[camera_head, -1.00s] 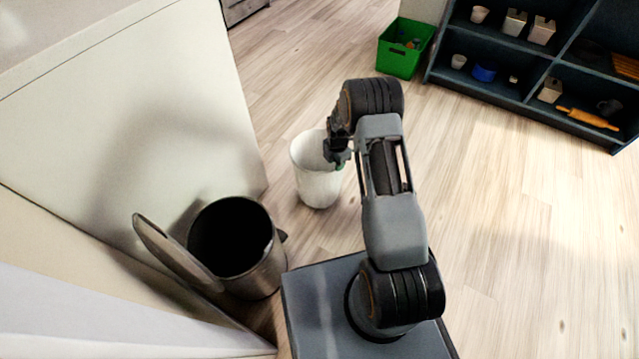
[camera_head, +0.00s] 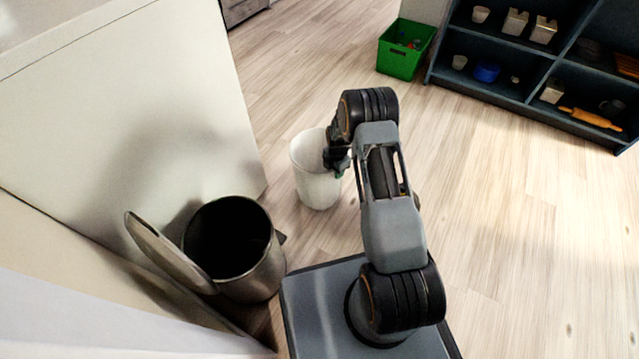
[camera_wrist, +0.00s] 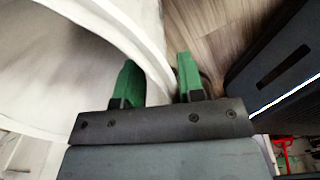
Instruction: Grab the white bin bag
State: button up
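The white bin bag (camera_head: 312,180) stands upright on the floor as an open-topped white cylinder, left of my arm. My gripper (camera_head: 338,168) points down at the right side of its rim. In the wrist view, the curved white rim of the bag (camera_wrist: 140,45) runs between the two green fingers of my gripper (camera_wrist: 160,72). The left finger is on the inner side and the right finger on the outer side. The fingers are apart, with a gap around the rim.
A dark metal bin (camera_head: 255,278) with its lid (camera_head: 165,250) raised stands at the lower left, by the pale wall panel (camera_head: 120,120). A green crate (camera_head: 398,62) and a dark blue shelf (camera_head: 500,92) stand at the back. The floor on the right is clear.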

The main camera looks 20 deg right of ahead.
jog(key=shift+f, duration=0.2)
dwell(0.3)
grip_shut()
dwell(0.4)
